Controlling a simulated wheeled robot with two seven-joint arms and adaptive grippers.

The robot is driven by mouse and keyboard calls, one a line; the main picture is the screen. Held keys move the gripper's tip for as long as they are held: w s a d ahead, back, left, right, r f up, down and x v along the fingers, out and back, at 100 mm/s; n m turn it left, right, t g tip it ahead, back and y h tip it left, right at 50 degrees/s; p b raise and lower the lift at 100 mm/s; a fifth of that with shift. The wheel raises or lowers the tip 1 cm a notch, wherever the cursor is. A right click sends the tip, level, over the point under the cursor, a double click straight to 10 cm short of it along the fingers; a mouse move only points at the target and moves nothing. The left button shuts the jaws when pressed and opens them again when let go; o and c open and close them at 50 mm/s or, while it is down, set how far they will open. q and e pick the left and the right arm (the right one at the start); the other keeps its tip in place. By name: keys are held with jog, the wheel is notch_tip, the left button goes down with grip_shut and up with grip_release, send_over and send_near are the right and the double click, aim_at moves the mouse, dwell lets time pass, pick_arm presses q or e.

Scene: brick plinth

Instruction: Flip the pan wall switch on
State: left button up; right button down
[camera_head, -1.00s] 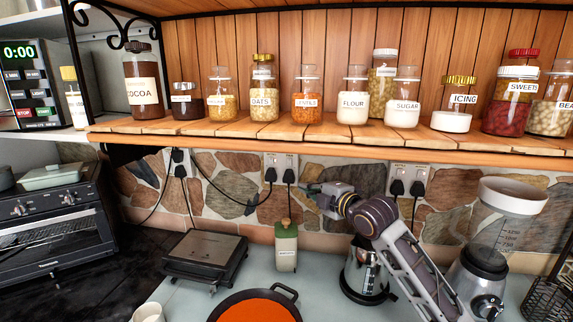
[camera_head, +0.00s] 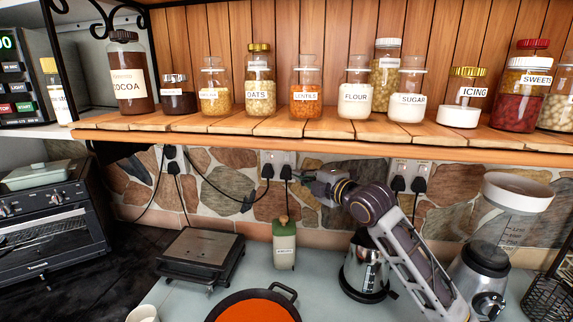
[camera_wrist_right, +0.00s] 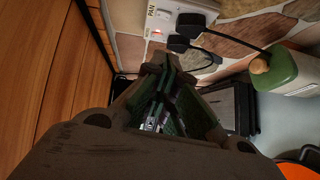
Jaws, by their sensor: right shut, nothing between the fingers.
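The double wall socket plate (camera_head: 279,157) is on the stone wall under the shelf, with two black plugs and cables. It also shows in the right wrist view (camera_wrist_right: 166,21), with a "PAN" label and a small red mark near its lower edge. The exact switch position cannot be told. My right gripper (camera_head: 299,177) is shut and empty, at the right lower side of this plate. In the right wrist view its fingertips (camera_wrist_right: 158,62) are just below the plate's red mark; contact cannot be told. My left gripper is not in view.
A wooden shelf (camera_head: 310,138) with several jars overhangs the wall. A green-white canister (camera_head: 284,246), a black grill (camera_head: 201,260) and an orange pan (camera_head: 252,307) stand below. A kettle (camera_head: 364,272) and a blender (camera_head: 488,265) are near my right arm.

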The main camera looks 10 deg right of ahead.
aim_at(287, 158)
jog(key=shift+w+d+p+x, duration=0.15)
jog(key=shift+d+p+x, duration=0.45)
jog(key=shift+x, duration=1.55)
jog(key=shift+w+d+p+x, duration=0.25)
jog(key=shift+p+x, duration=0.65)
jog(key=shift+x, duration=1.2)
jog(key=shift+w+d+p+x, duration=0.1)
jog(key=shift+d+p+x, duration=0.5)
jog(key=shift+x, duration=1.55)
jog(key=shift+a+f, duration=0.15)
jog(key=shift+a, duration=0.05)
jog(key=shift+w+d+f+n+t+b, duration=0.1)
jog(key=shift+w+n+t+b, duration=0.2)
jog(key=shift+b, duration=0.75)
jog(key=shift+d+n+t+b, duration=0.1)
jog(key=shift+n+t+b, duration=0.25)
jog(key=shift+b, duration=0.8)
